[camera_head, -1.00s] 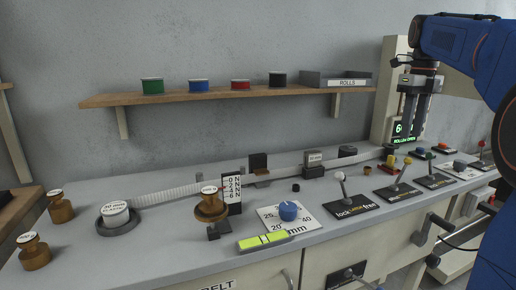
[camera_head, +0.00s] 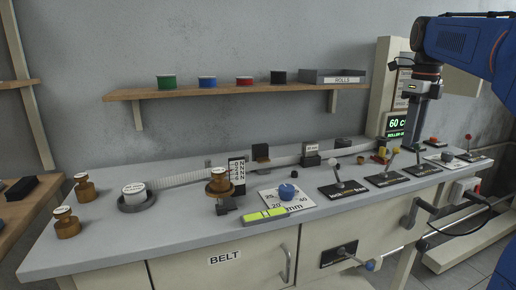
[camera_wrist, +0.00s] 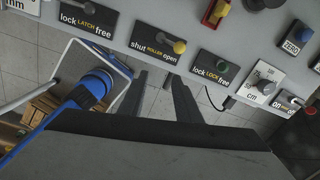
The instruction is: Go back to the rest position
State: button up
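My gripper (camera_head: 416,121) hangs pointing down from my blue arm at the right of the head view, in front of the green-lit display (camera_head: 396,124). In the wrist view my gripper's two dark fingers (camera_wrist: 161,90) stand apart with nothing between them. They reach toward the front edge of the bench (camera_wrist: 140,42), with the floor seen below. Nothing is held.
A crank (camera_head: 424,206) juts from the front. A shelf (camera_head: 220,91) with rolls hangs on the wall. Brass weights (camera_head: 67,222) stand at left.

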jog(key=s+a+f+n+t, duration=0.1)
jog(key=s+a+f+n, duration=0.3)
jog(key=s+f+n, duration=0.5)
jog(key=s+a+f+n+t, duration=0.2)
jog(key=s+a+f+n, duration=0.3)
jog(key=s+f+n, duration=0.4)
jog(key=s+a+f+n+t, duration=0.1)
jog(key=s+a+f+n, duration=0.3)
jog(key=s+f+n, duration=0.6)
jog(key=shift+a+n, duration=0.35)
jog(key=shift+n, duration=0.25)
